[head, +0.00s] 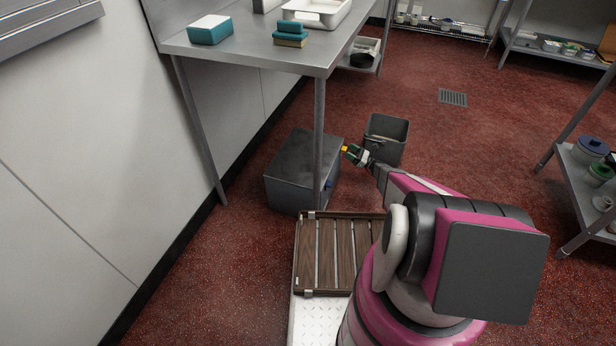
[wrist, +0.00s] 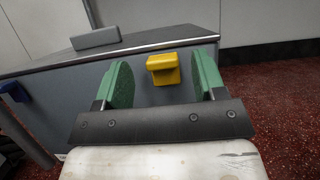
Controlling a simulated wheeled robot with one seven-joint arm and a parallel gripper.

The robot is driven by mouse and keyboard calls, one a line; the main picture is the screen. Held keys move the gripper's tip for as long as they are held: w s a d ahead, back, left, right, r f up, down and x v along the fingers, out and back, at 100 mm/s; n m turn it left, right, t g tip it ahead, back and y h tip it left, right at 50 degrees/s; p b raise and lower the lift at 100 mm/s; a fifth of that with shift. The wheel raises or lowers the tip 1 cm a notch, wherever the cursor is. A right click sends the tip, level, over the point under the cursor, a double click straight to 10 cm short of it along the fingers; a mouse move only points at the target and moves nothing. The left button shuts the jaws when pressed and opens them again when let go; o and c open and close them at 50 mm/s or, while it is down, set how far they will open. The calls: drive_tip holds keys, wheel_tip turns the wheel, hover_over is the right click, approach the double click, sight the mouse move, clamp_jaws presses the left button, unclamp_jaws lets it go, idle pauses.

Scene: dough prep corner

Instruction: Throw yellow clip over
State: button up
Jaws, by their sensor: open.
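The yellow clip (wrist: 162,69) is a small block with an overhanging top on the side of a grey box (wrist: 60,95), just below its lid edge. My gripper (wrist: 163,72) has green fingers spread apart, one on each side of the clip, with visible gaps and no contact that I can make out. In the head view the yellow clip (head: 345,149) shows at the tip of my gripper (head: 356,154), beside the grey box (head: 290,185) on the floor.
A blue clip (wrist: 15,91) is on the box further left; a grey handle (wrist: 96,37) lies on its lid (wrist: 150,40). A table leg (head: 319,140) stands close by the box, under the steel table (head: 250,50). An open grey bin (head: 396,127) stands behind my gripper.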

drive_tip(key=shift+s+d+f, duration=0.1)
drive_tip(key=shift+d+f, duration=0.1)
drive_tip(key=shift+d, duration=0.2)
drive_tip(key=shift+d, duration=0.1)
drive_tip(key=v, duration=0.3)
drive_tip(key=shift+s+d+f, duration=0.15)
drive_tip(key=shift+d+f, duration=0.05)
drive_tip(key=shift+d, duration=0.15)
